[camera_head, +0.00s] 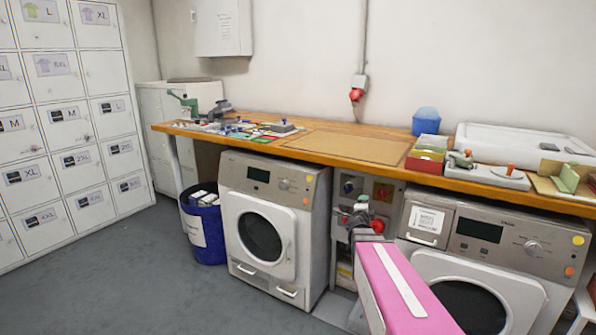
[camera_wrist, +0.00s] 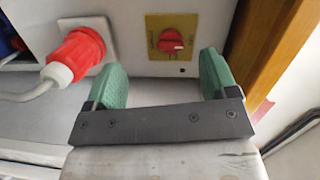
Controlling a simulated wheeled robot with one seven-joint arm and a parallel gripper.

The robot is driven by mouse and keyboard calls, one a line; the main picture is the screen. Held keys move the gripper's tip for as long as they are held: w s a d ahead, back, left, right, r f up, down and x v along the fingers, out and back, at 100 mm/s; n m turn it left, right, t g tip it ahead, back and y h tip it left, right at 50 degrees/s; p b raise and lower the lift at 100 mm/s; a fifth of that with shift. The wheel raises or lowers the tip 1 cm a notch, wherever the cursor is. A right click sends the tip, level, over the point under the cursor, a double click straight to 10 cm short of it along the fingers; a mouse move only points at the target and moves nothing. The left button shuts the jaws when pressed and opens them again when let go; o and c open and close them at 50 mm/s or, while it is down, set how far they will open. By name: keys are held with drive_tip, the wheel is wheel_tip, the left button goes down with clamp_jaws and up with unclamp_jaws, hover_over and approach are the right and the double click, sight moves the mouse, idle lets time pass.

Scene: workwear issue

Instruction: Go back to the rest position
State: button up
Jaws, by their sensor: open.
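My gripper (camera_wrist: 162,84) shows in the wrist view with its two green fingers apart and nothing between them. Beyond the fingers is a grey panel with a red rotary switch (camera_wrist: 172,41) on a yellow plate. A red plug (camera_wrist: 76,56) with a grey cable is in a socket left of the fingers. In the head view my pink arm reaches from the bottom right toward the gap between the two machines. My gripper (camera_head: 361,203) is small there, below the worktop's front edge, and partly hidden by my wrist.
A wooden worktop (camera_head: 350,143) with tools and boxes runs above two front-loading machines, the left one (camera_head: 270,215) and the right one (camera_head: 490,265). A blue bin (camera_head: 204,235) stands left of them. Lockers (camera_head: 62,120) line the left wall. The grey floor at front left is clear.

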drive_tip(key=s+a+f+n+g+y, duration=0.3)
drive_tip(key=s+a+f+n+y, duration=0.15)
drive_tip(key=a+n, duration=0.25)
drive_tip(key=s+a+f+n+g+y, duration=0.35)
drive_tip(key=a+f+n+y, duration=0.2)
drive_tip(key=a+n, duration=0.2)
drive_tip(key=s+f+n+g+h, duration=0.1)
drive_tip(key=s+f+n+g, duration=0.1)
drive_tip(key=s, duration=0.6)
drive_tip(key=s+f+n+g+h, duration=0.1)
drive_tip(key=s+f+n+g, duration=0.2)
drive_tip(key=s+g, duration=0.4)
drive_tip(key=shift+s+d+f+n+h, duration=0.35)
drive_tip(key=shift+s+n, duration=0.5)
drive_tip(key=shift+s, duration=0.15)
